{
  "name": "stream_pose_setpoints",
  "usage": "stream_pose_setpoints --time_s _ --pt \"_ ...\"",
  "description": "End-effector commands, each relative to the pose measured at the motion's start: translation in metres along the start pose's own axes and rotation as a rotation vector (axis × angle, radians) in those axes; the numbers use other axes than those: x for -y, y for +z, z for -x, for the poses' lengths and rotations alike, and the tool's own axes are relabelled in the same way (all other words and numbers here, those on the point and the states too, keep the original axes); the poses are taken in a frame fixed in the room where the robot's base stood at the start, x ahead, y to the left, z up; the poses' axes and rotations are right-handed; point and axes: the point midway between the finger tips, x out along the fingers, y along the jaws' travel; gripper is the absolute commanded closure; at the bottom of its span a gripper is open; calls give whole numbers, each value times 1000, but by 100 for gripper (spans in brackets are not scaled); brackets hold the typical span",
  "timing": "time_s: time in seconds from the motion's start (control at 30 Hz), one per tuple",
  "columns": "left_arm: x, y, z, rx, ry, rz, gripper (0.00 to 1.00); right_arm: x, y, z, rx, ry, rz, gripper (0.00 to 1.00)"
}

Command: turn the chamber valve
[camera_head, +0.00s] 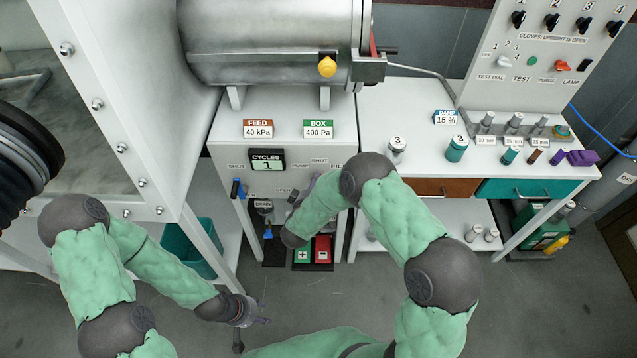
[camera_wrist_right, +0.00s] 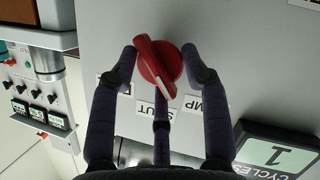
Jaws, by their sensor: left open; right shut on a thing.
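The chamber valve is a red knob (camera_wrist_right: 160,62) with a raised bar handle on the grey panel, seen in the right wrist view. Its bar is tilted, with its lower end near the SHUT label (camera_wrist_right: 156,110); the PUMP label (camera_wrist_right: 208,103) is to its right. My right gripper (camera_wrist_right: 161,70) has its fingers around the knob and is shut on it. In the head view this gripper (camera_head: 318,186) is at the front panel, partly hidden by my arm, which also hides the knob. My left gripper (camera_head: 264,311) is open and empty, low above the floor.
A CYCLES display (camera_head: 267,160) reading 1 is beside the valve. A blue-handled valve (camera_head: 237,188) is at the panel's left. A metal chamber (camera_head: 270,40) is above, a white bench (camera_head: 415,100) to the right, and a teal bin (camera_head: 190,250) near my left arm.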

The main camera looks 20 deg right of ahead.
Motion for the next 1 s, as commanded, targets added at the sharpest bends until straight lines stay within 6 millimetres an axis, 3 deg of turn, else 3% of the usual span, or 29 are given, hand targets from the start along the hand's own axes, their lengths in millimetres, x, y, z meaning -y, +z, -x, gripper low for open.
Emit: stream_pose_setpoints --time_s 0.03,0.4,0.97,1.0 --pt "-1 0 2 0 0 0 55 -2 -10 -2 -18 17 22 86" --pt "-2 0 5 0 0 0 55 1 -10 -2 -19 77 166 86" --pt "-2 0 5 0 0 0 55 1 -10 -2 -18 86 187 86" --pt "-2 0 5 0 0 0 55 1 -10 -2 -19 86 187 42"
